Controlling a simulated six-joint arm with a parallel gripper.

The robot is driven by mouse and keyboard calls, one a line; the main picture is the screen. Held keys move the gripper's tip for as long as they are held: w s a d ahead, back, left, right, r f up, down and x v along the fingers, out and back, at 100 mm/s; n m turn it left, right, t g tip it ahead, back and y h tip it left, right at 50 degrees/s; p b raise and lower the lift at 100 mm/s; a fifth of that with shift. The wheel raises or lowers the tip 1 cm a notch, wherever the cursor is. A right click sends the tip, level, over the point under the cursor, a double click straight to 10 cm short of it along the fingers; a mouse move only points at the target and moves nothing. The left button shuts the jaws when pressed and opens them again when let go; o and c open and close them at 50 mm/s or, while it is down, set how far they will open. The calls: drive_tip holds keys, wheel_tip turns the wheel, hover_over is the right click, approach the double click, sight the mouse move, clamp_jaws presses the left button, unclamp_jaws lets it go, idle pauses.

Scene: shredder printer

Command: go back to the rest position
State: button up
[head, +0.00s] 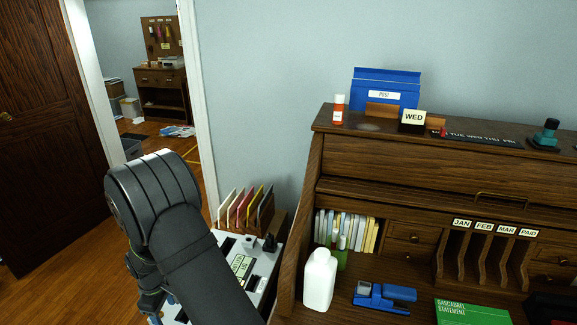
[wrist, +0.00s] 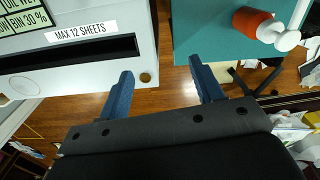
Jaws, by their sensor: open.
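My gripper (wrist: 160,78) is open, its two blue fingers spread apart with nothing between them but a view of the wooden floor below. In the wrist view the left finger lies close to the edge of a light grey shredder (wrist: 110,15) with a slot and a "MAX 12 SHEETS" label; I cannot tell whether they touch. The right finger is just below the edge of a teal surface (wrist: 215,45). In the head view my black arm fills the lower left and largely hides the gripper and part of the grey machine (head: 262,287).
A wooden roll-top desk (head: 420,155) stands at right, bearing a white bottle (head: 319,280), a blue stapler (head: 384,297) and a green box (head: 472,312). A rack of folders (head: 245,208) is behind the machine. A red-and-white object (wrist: 262,24) sits on the teal surface. Open floor lies left.

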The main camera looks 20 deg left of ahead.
drive_tip(key=w+d+r, duration=0.1)
drive_tip(key=w+r, duration=0.2)
drive_tip(key=w, duration=0.6)
drive_tip(key=w+d+r, duration=0.1)
drive_tip(key=w+r, duration=0.2)
drive_tip(key=w, duration=0.6)
drive_tip(key=w+d+r, duration=0.1)
drive_tip(key=w+r, duration=0.2)
drive_tip(key=w, duration=0.7)
drive_tip(key=o, duration=0.9)
drive_tip(key=s+d+r+m, duration=0.1)
drive_tip(key=s+d+r, duration=0.45)
drive_tip(key=s, duration=0.35)
drive_tip(key=s+d+r+m, duration=0.1)
drive_tip(key=s+d+r, duration=0.3)
drive_tip(key=s+r, duration=0.4)
drive_tip(key=f, duration=0.7)
drive_tip(key=s+f, duration=0.1)
drive_tip(key=f, duration=0.2)
drive_tip(key=shift+d+f, duration=0.1)
drive_tip(key=shift+f, duration=0.25)
drive_tip(key=shift+r, duration=0.1)
